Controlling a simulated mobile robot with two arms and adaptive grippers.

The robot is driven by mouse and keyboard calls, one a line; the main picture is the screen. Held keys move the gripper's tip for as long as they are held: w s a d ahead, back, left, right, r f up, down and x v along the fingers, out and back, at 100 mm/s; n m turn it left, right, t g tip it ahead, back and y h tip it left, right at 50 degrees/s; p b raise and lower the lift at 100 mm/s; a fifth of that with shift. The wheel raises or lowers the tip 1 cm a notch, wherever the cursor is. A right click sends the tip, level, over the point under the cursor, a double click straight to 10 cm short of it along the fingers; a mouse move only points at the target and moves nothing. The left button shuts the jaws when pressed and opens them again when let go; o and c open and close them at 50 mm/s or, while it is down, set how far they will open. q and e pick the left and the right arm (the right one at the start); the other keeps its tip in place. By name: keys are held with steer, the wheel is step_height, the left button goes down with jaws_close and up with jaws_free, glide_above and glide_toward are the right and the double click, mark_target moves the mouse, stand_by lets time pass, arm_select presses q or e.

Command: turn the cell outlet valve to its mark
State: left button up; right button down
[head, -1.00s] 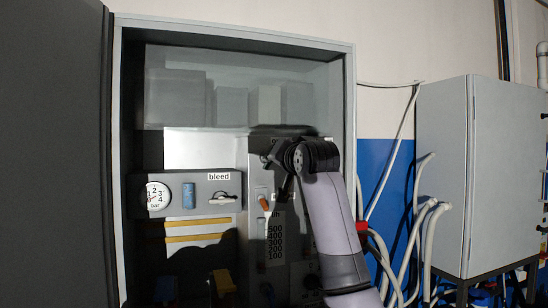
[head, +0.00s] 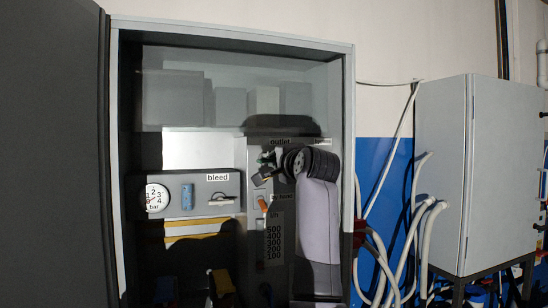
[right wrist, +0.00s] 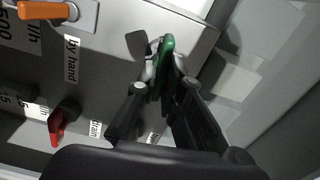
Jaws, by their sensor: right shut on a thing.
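The outlet valve has a green handle (right wrist: 167,52), with a flat grey plate beside it in the right wrist view. A bit of green handle (head: 266,157) also shows in the head view, just below the "outlet" label (head: 281,142). My right gripper (right wrist: 163,85) is shut on the green handle, with one dark finger on each side of it. In the head view my right gripper (head: 262,174) is at the panel and its wrist hides the area to the right. The valve's mark cannot be made out. My left gripper is not in view.
An orange handle (head: 262,204) sits close below the gripper. A red handle (right wrist: 57,127) shows near the "drain" label. The gauge (head: 157,197) and bleed valve (head: 222,198) are to the left. The cabinet frame (head: 347,120) bounds the right side.

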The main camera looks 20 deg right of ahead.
steer(key=shift+m, duration=0.6)
steer(key=shift+f, duration=0.1)
steer(key=c, duration=1.7)
jaws_free()
steer(key=shift+s, duration=0.1)
steer(key=s, duration=1.1)
steer(key=shift+s+d, duration=0.25)
steer(key=shift+s, duration=0.15)
